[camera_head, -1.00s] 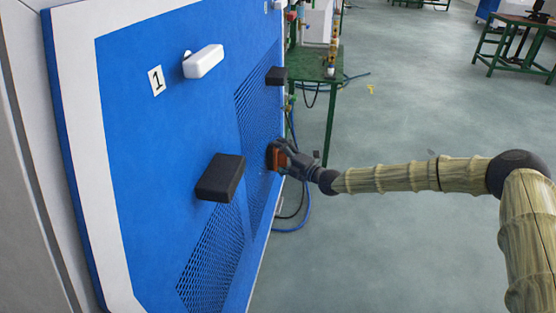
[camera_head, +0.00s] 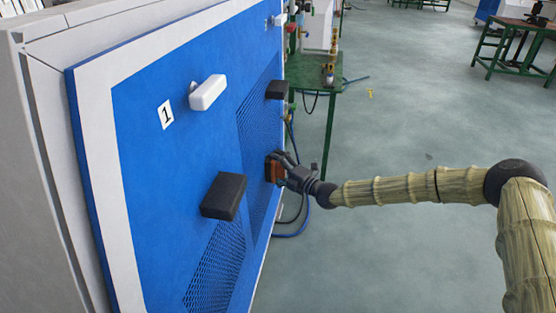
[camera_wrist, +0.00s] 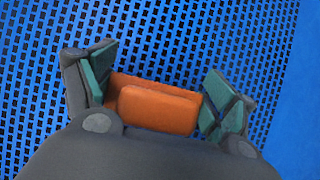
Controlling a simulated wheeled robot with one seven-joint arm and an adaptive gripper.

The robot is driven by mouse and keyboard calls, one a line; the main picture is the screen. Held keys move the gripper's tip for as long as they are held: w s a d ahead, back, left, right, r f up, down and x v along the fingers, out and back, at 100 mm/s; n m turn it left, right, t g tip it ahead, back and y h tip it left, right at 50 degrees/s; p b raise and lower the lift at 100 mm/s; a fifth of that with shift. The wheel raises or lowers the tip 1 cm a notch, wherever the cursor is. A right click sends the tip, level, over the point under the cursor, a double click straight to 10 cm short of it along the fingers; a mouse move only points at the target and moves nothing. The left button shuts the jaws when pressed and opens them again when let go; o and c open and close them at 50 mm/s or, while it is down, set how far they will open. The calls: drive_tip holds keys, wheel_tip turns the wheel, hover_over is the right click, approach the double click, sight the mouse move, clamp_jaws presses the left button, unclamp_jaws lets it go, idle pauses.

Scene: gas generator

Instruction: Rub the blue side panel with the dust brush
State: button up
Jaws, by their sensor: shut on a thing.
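The blue side panel (camera_head: 165,150) fills the left of the head view, with a white border and perforated mesh areas. My gripper (camera_head: 279,169) is at the panel's right mesh area, shut on the dust brush (camera_head: 272,171), an orange-brown block with a dark edge toward the panel. In the wrist view the orange brush (camera_wrist: 158,108) sits between the two teal-padded fingers of my gripper (camera_wrist: 155,100), with blue mesh behind it. The brush appears against or very close to the mesh; its bristle side is hidden, so contact cannot be told.
Two black blocks, a nearer one (camera_head: 223,196) and a farther one (camera_head: 277,89), and a white handle (camera_head: 207,92) stick out from the panel. A green table (camera_head: 325,82) stands behind the panel's far edge, with blue hoses below.

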sight(275, 172)
drive_tip(key=shift+s+a, duration=0.15)
drive_tip(key=shift+s, duration=0.35)
drive_tip(key=shift+s+a+r+p, duration=0.1)
drive_tip(key=shift+s+p, duration=0.55)
drive_tip(key=shift+p, duration=0.2)
drive_tip(key=shift+s+a+r+p, duration=0.1)
drive_tip(key=shift+s+p, duration=0.55)
drive_tip(key=shift+p, duration=0.15)
drive_tip(key=shift+s+f+p, duration=0.15)
drive_tip(key=shift+s+p, duration=0.4)
drive_tip(key=shift+s, duration=0.1)
drive_tip(key=shift+s+a+p, duration=0.2)
drive_tip(key=shift+s+p, duration=0.5)
drive_tip(key=shift+s+a+p, duration=0.2)
drive_tip(key=shift+s+p, duration=0.5)
drive_tip(key=shift+s+a+p, duration=0.15)
drive_tip(key=shift+s+p, duration=0.2)
drive_tip(key=shift+s, duration=0.15)
drive_tip(key=s+d, duration=0.1)
drive_tip(key=d, duration=0.5)
drive_tip(key=shift+s, duration=0.1)
